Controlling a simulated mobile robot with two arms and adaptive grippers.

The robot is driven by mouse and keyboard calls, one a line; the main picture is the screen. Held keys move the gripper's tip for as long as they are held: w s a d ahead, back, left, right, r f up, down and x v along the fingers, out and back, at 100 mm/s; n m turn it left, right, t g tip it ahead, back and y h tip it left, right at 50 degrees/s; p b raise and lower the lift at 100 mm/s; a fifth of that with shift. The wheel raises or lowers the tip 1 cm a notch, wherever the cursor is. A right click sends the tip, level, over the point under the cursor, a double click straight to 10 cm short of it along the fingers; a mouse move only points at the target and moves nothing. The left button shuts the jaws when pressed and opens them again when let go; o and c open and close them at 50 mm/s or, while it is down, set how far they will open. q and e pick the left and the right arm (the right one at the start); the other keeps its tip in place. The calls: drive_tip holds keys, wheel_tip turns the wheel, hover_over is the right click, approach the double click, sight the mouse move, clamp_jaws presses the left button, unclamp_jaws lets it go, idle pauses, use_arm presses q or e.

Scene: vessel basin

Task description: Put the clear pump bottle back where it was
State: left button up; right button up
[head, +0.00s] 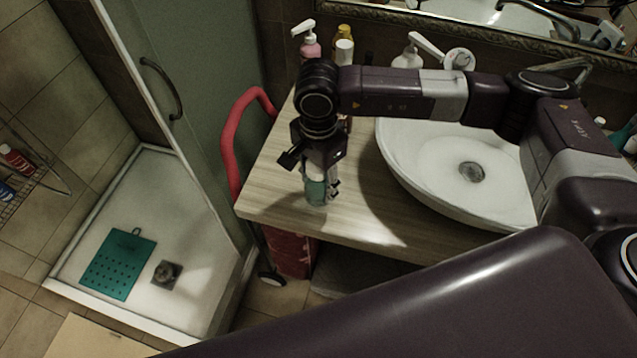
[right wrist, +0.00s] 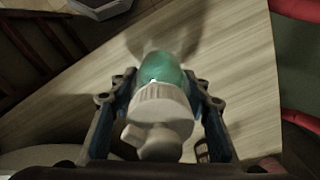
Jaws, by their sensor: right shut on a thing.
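The clear pump bottle (head: 316,190) with teal-green liquid is upright near the front left corner of the wooden counter (head: 272,190). My right gripper (head: 320,180) comes down over it from above and is shut on it. In the right wrist view the bottle's green body (right wrist: 163,68) and white pump top (right wrist: 158,110) sit between the two fingers (right wrist: 158,115). The bottle's base is at or just above the counter; I cannot tell if it touches. My left gripper is not in view.
The white basin (head: 430,170) is to the right. A red rail (head: 228,140) runs beside the counter's left edge. The counter's front left is otherwise clear.

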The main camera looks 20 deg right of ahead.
drive_tip(key=shift+f, duration=0.9)
drive_tip(key=shift+f, duration=0.1)
drive_tip(key=shift+f, duration=0.1)
drive_tip(key=o, duration=1.2)
drive_tip(key=shift+o, duration=0.2)
